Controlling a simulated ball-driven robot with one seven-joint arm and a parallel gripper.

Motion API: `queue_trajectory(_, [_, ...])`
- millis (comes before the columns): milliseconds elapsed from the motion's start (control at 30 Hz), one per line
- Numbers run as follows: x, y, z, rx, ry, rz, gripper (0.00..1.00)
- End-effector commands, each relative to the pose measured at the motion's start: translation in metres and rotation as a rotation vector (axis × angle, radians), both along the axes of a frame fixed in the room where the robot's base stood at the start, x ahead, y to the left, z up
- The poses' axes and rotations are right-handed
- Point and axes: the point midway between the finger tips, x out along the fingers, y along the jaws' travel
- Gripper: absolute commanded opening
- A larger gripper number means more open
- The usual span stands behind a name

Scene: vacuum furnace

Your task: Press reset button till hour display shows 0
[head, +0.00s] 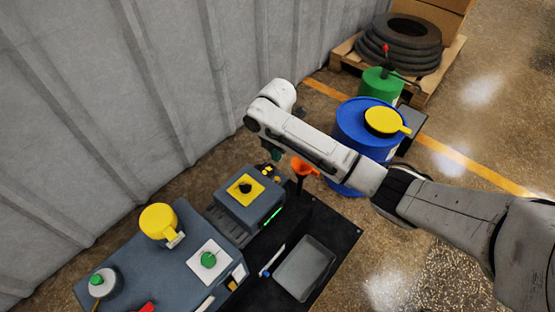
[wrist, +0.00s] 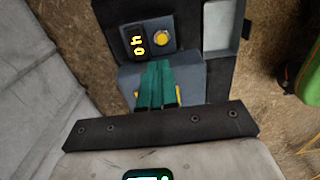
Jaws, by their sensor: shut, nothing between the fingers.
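The round yellow reset button (wrist: 161,38) sits on a dark grey control box in the wrist view. Left of it is a small black display (wrist: 138,40) with yellow characters, turned sideways, that look like "0h". My gripper (wrist: 159,65) has its teal fingers shut together and empty. Its tips appear just below the button in the picture, and the button's face is uncovered. In the head view my gripper (head: 275,154) points down over the box's small yellow parts (head: 268,173), partly hidden by my arm. The display is not readable there.
An orange funnel (head: 304,168), a blue drum (head: 365,127) and a green container (head: 380,84) are to the right. A grey tray (head: 305,268) lies in front. The corrugated wall (head: 150,100) is close behind.

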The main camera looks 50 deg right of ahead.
Motion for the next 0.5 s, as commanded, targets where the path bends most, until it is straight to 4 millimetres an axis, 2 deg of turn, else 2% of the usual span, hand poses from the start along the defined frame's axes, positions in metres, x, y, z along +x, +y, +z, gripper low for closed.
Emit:
queue_trajectory(33, [0.001, 0.001, 0.011, 0.000, -0.003, 0.002, 0.00])
queue_trajectory(200, [0.001, 0.000, 0.025, 0.000, -0.002, 0.001, 0.00])
queue_trajectory(500, [0.000, 0.000, 0.029, -0.001, -0.001, 0.001, 0.00])
